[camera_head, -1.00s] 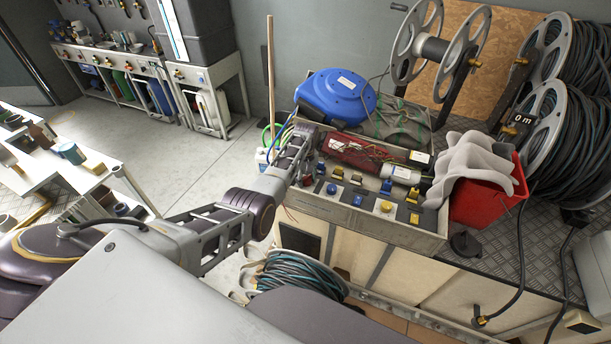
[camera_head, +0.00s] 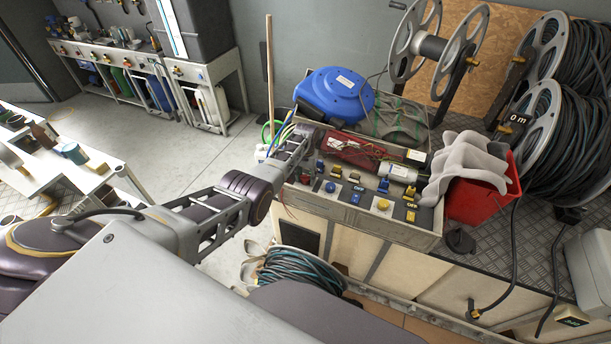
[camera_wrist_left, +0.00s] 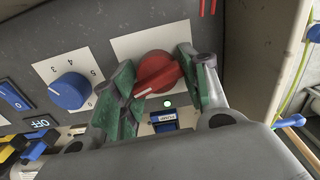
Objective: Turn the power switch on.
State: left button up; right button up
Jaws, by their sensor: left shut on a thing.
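A red rotary knob (camera_wrist_left: 157,72) on a white plate shows in the left wrist view, with a white pointer mark slanting to its lower left. My left gripper (camera_wrist_left: 156,76) is shut on this knob, its green-padded fingers on either side. My right gripper is not in view.
A blue dial (camera_wrist_left: 69,91) and blue switches sit beside the knob. The box bears OFF readouts (camera_head: 412,206), a yellow button (camera_head: 382,205) and a red tube. A blue hose reel (camera_head: 335,95) stands behind, a red bucket (camera_head: 480,200) at right.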

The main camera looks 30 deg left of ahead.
aim_at(307, 175)
pick_arm(q)
jog(key=shift+w+d+r+m, duration=0.1)
jog(key=shift+m, duration=0.85)
jog(key=shift+d+m, duration=0.1)
jog(key=shift+m, duration=0.85)
jog(key=o, duration=0.8)
jog(key=shift+d, duration=0.1)
jog(key=shift+r, duration=0.1)
jog(key=shift+r, duration=5.85)
jog(key=shift+f, duration=0.1)
